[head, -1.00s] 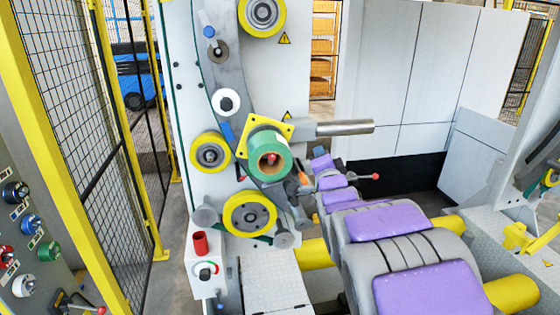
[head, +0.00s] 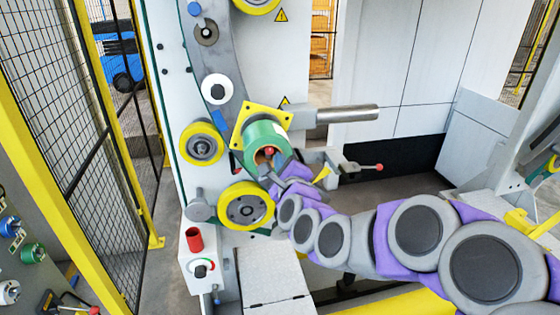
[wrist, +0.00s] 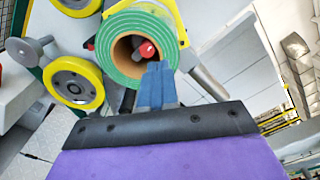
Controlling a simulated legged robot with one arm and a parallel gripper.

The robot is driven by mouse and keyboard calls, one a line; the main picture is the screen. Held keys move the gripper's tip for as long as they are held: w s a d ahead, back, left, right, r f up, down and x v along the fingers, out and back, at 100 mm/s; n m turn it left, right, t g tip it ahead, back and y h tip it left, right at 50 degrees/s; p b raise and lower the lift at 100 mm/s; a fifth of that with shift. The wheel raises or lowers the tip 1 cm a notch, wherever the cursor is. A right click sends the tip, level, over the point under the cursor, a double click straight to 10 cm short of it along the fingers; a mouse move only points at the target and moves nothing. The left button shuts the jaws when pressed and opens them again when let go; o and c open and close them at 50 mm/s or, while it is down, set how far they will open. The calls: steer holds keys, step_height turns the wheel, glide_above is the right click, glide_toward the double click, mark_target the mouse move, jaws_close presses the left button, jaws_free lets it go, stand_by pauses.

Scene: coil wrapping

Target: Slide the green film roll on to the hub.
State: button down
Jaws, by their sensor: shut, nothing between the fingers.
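The green film roll (head: 264,138) sits around the hub, in front of a yellow square plate (head: 241,125) on the machine face. In the wrist view, the roll (wrist: 112,36) shows its end with a brown core. The hub's red tip (wrist: 147,50) shows inside the core, with a gap between them. My gripper (wrist: 157,68) is shut and empty, its blue fingertips in front of the lower right of the core opening. In the head view, my gripper (head: 276,160) is at the roll's front end. I cannot tell whether it touches the roll.
Yellow-rimmed rollers (head: 202,143) and (head: 246,206) are left of and below the roll. A metal bar (head: 347,114) sticks out to the right. A red-knobbed lever (head: 378,167) is behind my arm.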

mark_target(275, 145)
steer(key=p+x, duration=0.1)
steer(key=x, duration=0.3)
steer(key=shift+d, duration=0.15)
steer(key=shift+w+a, duration=0.45)
steer(key=shift+w, duration=0.25)
steer(key=shift+d, duration=0.1)
steer(key=shift+w+r, duration=0.1)
steer(key=shift+r, duration=0.05)
steer(key=shift+d, duration=0.1)
